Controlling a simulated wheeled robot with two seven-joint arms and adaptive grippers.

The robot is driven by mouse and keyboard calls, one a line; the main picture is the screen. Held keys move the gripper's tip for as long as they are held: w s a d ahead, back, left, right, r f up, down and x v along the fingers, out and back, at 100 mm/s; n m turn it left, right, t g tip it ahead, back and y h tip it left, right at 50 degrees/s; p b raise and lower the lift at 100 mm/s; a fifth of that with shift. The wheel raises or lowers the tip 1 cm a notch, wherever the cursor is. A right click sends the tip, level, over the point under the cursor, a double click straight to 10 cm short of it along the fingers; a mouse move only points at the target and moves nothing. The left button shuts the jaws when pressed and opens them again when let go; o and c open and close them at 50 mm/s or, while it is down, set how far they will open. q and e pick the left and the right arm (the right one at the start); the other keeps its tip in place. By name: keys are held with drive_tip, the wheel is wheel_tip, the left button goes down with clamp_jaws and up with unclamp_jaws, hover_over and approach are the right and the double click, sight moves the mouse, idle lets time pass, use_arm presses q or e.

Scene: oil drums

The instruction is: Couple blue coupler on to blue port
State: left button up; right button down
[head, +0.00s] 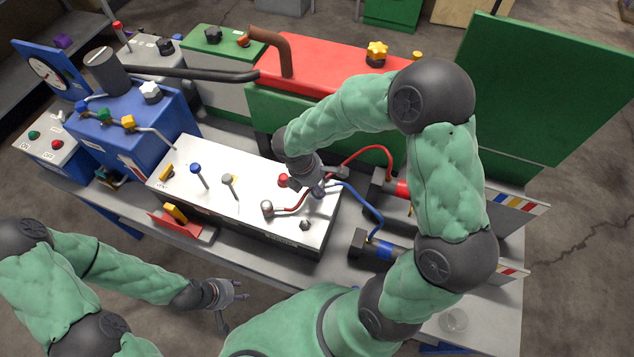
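A blue hose (373,210) runs from a dark cylinder with a blue band (384,251) up to my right gripper (319,190), which points down over the right part of the white-topped box (235,195). A small dark-blue piece, apparently the blue coupler, shows at its fingertips. The fingers are too small and overlapped to tell whether they are shut on it. I cannot make out a blue-marked port; a small dark round fitting (305,225) sits on the box top near the gripper. My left gripper (236,304) is open and empty, in front of the bench.
A red hose (372,149) arcs behind my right gripper, and a reddish hose ends at a grey fitting (267,208). Blue (196,169) and grey (229,180) levers stand on the box. A red bracket (182,224) lies in front. A green panel (545,85) rises at right.

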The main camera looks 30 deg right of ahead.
drive_tip(key=shift+f, duration=0.35)
drive_tip(key=c, duration=0.7)
unclamp_jaws()
drive_tip(key=shift+r, duration=0.1)
drive_tip(key=v, duration=1.2)
